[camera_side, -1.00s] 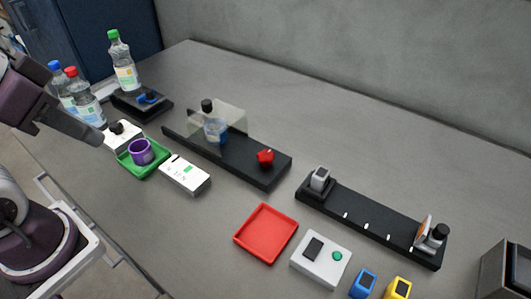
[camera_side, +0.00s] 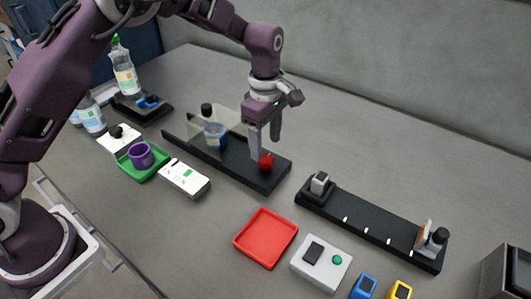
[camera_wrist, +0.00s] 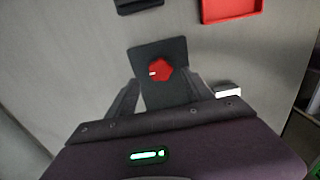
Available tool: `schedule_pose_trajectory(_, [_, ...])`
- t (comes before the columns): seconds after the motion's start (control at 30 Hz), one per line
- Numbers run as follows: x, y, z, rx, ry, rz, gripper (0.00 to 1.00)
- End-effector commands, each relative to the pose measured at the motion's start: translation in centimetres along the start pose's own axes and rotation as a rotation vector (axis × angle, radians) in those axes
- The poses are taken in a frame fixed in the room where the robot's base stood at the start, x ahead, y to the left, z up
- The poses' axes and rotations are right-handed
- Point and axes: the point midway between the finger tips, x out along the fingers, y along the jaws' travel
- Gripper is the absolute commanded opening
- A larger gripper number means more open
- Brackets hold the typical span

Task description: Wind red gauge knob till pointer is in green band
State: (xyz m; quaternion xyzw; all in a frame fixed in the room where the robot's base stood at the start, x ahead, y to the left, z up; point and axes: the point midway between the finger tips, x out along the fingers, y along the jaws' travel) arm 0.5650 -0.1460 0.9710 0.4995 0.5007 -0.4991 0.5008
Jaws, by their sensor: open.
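The red knob (camera_side: 266,161) sits on the right end of a long black base (camera_side: 228,163). In the wrist view the red knob (camera_wrist: 163,70) shows a small white mark on its left side. My gripper (camera_side: 264,148) is open and empty, pointing down just above the knob. In the wrist view its fingers (camera_wrist: 160,88) stand apart to the left and right, with the knob ahead between their lines. I cannot tell whether they touch it. A white box (camera_side: 184,178) with a small green patch lies in front of the base; a pointer is too small to make out.
A second black rail (camera_side: 370,225) lies to the right. A red tray (camera_side: 266,238) and a white button box (camera_side: 321,262) are in front.

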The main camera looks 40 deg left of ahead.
Motion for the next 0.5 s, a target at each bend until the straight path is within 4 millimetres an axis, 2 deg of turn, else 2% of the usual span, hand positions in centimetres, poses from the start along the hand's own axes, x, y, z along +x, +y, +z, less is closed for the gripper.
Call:
schedule_pose_trajectory(0.1, [2.4,-0.1,-0.1,0.001,0.001,-0.004,0.6])
schedule_pose_trajectory(0.2, [3.6,-0.1,-0.1,0.001,0.0,-0.002,0.6])
schedule_pose_trajectory(0.5, [4.3,0.0,-0.1,0.002,0.0,0.0,0.6])
